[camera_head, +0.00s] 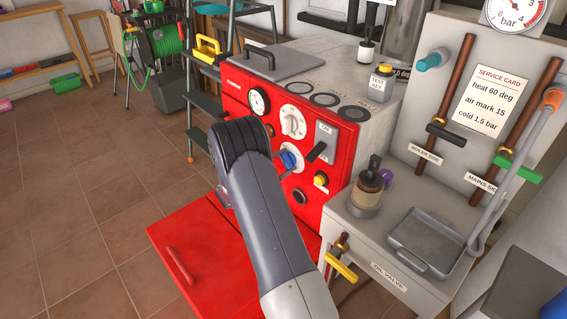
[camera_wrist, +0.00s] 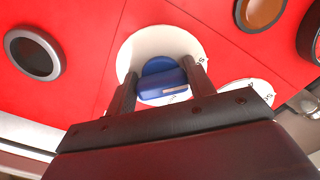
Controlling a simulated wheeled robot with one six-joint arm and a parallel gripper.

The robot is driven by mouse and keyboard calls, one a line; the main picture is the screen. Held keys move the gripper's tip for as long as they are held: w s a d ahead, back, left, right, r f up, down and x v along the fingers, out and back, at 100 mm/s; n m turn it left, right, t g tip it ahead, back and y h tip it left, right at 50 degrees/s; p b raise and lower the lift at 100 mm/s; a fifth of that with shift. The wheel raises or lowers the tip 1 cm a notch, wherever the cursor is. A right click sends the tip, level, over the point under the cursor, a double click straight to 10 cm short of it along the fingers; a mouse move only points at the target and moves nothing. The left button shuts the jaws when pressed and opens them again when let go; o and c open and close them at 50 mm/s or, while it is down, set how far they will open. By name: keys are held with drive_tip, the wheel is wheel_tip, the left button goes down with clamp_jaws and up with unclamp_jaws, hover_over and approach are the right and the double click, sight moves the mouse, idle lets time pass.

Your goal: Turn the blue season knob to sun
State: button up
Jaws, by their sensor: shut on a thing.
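The blue season knob (camera_wrist: 160,80) sits on a white round dial on the red boiler panel. In the wrist view my gripper (camera_wrist: 160,84) has one finger on each side of the knob's raised grip and is shut on it. The dial's marks are mostly hidden by my fingers, so I cannot read the setting.
On the red boiler (camera_head: 240,85) a white knob (camera_head: 293,122) is above, a black lever (camera_head: 317,152) to the right and a yellow button (camera_head: 320,179) below right. The red lower door (camera_head: 215,255) stands open. A grey tray (camera_head: 410,262) and an oil pot (camera_head: 368,190) are on the right bench.

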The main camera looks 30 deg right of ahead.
idle(0.5)
drive_tip(key=o, duration=1)
drive_tip(key=shift+a, duration=0.1)
drive_tip(key=a, duration=0.3)
drive_tip(key=s+a, duration=0.1)
drive_tip(key=a, duration=0.6)
drive_tip(key=shift+s+a+p, duration=0.25)
drive_tip(key=shift+s+p, duration=0.05)
drive_tip(key=d, duration=0.3)
drive_tip(key=w+d, duration=0.1)
drive_tip(key=d, duration=0.6)
drive_tip(key=shift+w+d+b, duration=0.25)
drive_tip(key=shift+d+b, duration=0.05)
drive_tip(key=shift+d, duration=0.1)
